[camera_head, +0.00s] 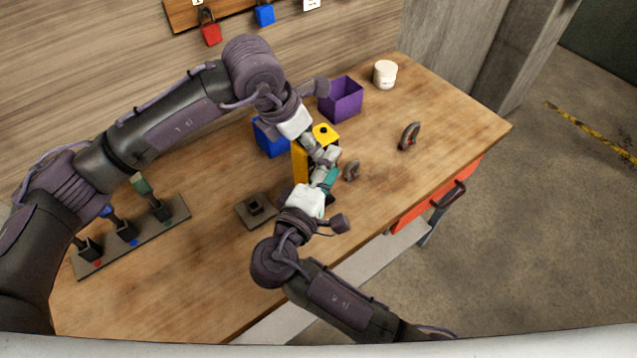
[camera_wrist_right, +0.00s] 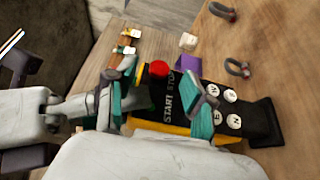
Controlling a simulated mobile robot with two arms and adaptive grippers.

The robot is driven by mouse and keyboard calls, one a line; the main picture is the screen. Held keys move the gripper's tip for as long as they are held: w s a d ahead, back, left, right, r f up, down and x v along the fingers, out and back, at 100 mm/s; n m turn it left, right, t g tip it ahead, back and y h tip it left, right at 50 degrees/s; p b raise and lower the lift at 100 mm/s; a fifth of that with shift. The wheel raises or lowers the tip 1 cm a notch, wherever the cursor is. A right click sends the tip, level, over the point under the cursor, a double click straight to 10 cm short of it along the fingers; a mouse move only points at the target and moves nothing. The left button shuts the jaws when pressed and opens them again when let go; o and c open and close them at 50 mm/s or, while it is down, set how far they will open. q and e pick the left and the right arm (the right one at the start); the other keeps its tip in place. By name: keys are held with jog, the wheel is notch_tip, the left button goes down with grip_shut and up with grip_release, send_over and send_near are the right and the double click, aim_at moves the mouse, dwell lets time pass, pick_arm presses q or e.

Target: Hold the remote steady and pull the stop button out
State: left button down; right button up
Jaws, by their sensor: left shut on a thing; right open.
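The remote is a yellow and black handheld box (camera_head: 299,163). In the right wrist view its black face (camera_wrist_right: 258,117) shows START and STOP lettering and several white lettered buttons. The red stop button (camera_wrist_right: 158,71) sits near its left end. My left gripper (camera_head: 312,150) is shut on the remote; its exact contact is partly hidden. My right gripper (camera_head: 326,176) is open close to the remote, with teal fingertips on either side of the button area in the right wrist view (camera_wrist_right: 168,97). Whether a fingertip touches the button is unclear.
A blue bin (camera_head: 268,140) and a purple bin (camera_head: 342,101) stand behind the remote. A white jar (camera_head: 385,74), a dark ring-shaped shackle (camera_head: 409,136) and a smaller one (camera_head: 351,170) are to the right.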

jog(key=shift+x, duration=0.85)
jog(key=shift+c, duration=0.4)
grip_shut()
jog(key=shift+s, duration=0.1)
jog(key=shift+s+d, duration=0.15)
jog(key=shift+s, duration=0.05)
jog(key=shift+o, duration=0.5)
grip_release()
